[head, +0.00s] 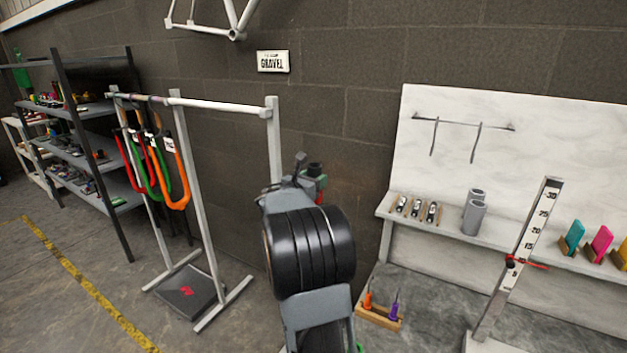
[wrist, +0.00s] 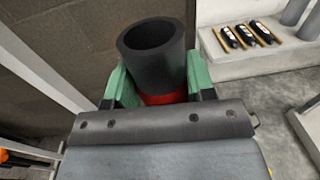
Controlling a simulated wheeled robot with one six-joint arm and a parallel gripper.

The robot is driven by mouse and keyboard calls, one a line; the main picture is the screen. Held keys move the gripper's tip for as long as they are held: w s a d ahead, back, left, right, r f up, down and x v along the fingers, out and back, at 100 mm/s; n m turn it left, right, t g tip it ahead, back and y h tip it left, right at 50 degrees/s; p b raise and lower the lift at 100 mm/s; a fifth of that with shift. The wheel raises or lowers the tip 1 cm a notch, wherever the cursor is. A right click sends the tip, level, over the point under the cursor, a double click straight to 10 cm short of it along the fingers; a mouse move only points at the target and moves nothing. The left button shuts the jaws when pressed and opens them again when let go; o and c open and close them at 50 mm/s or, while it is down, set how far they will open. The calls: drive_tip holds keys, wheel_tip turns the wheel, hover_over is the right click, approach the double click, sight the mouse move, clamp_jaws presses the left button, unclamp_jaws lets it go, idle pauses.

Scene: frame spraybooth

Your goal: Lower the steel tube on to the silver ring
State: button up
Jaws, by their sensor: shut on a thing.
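My gripper (wrist: 160,85) is shut on a dark grey hollow tube (wrist: 152,45), seen with its open end up in the wrist view. The green fingers press it from both sides, and a red band (wrist: 165,98) shows low on it between them. In the head view the tube's dark top (head: 314,168) shows just behind my arm, above the floor and in front of the block wall. My arm hides most of the gripper there. I cannot make out a silver ring in either view.
Right of my gripper, a pale shelf (head: 392,212) holds two grey cylinders (head: 474,214) and several small tools. A ruled post (head: 530,225) stands in front of it. A wooden block with coloured tools (head: 379,312) is low down. A rail stand (head: 196,190) with coloured hoops is left.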

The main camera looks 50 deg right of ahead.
drive_tip(key=shift+f, duration=0.3)
drive_tip(key=shift+f+b, duration=0.1)
drive_tip(key=shift+b, duration=0.25)
drive_tip(key=shift+f+b, duration=2.6)
drive_tip(key=shift+f, duration=0.45)
drive_tip(key=shift+f+b, duration=2.7)
drive_tip(key=shift+f, duration=0.3)
drive_tip(key=shift+f+b, duration=2.05)
drive_tip(key=shift+f, duration=0.1)
